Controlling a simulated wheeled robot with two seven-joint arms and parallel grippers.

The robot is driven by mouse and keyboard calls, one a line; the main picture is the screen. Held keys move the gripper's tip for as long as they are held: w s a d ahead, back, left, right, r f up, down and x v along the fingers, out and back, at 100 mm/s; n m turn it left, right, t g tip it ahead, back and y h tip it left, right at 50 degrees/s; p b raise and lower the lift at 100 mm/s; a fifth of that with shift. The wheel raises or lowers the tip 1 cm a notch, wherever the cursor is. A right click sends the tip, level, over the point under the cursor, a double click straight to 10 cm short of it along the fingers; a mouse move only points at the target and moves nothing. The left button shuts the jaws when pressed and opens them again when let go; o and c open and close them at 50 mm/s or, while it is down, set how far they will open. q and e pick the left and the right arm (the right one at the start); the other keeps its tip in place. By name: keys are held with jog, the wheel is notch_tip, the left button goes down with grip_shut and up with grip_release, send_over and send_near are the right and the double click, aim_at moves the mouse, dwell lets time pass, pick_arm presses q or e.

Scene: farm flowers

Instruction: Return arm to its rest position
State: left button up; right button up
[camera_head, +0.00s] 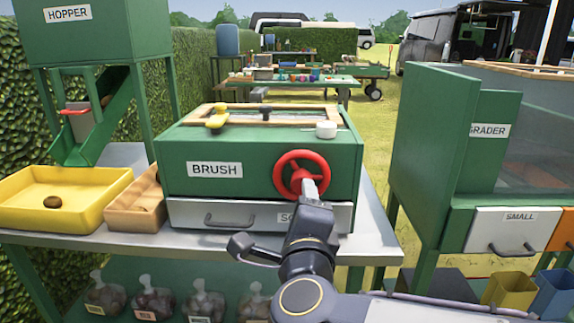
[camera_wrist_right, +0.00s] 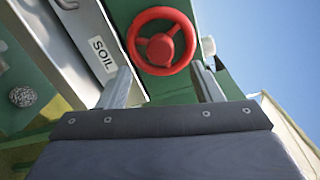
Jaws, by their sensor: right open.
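My right gripper (camera_head: 309,189) is in front of the green BRUSH machine (camera_head: 258,160), at the lower edge of its red handwheel (camera_head: 301,158) in the head view. In the right wrist view the gripper's two fingers (camera_wrist_right: 162,78) stand wide apart with nothing held between them. The red handwheel (camera_wrist_right: 161,41) shows beyond and between the fingertips; whether a finger touches it I cannot tell. My right arm comes in from the lower right and covers part of the SOIL drawer (camera_head: 225,215). My left gripper is in neither view.
A yellow tray (camera_head: 100,180) with a brown lump and a wooden tray (camera_head: 135,215) stand left on the metal table (camera_head: 170,243). The HOPPER (camera_head: 95,30) rises behind them. The GRADER (camera_head: 445,150) stands at the right, with bins (camera_head: 510,290) below it. A grassy gap separates the stations.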

jog(key=s+d+f+n+g+y, duration=0.3)
jog(key=d+n+y, duration=0.3)
jog(key=d+n, duration=0.4)
jog(key=s+d+f+n+g+h, duration=0.2)
jog(key=s+d+f+n+g, duration=0.25)
jog(key=s+f, duration=0.5)
jog(key=s+d+f+n+g+h, duration=0.1)
jog(key=s+d+f+n+g, duration=0.4)
jog(key=s+f, duration=0.45)
notch_tip(320, 180, up, 31)
jog(key=p, duration=3.1)
jog(key=shift+w+d+m+p, duration=0.15)
jog(key=shift+d+m+p, duration=0.2)
jog(key=shift+d, duration=0.1)
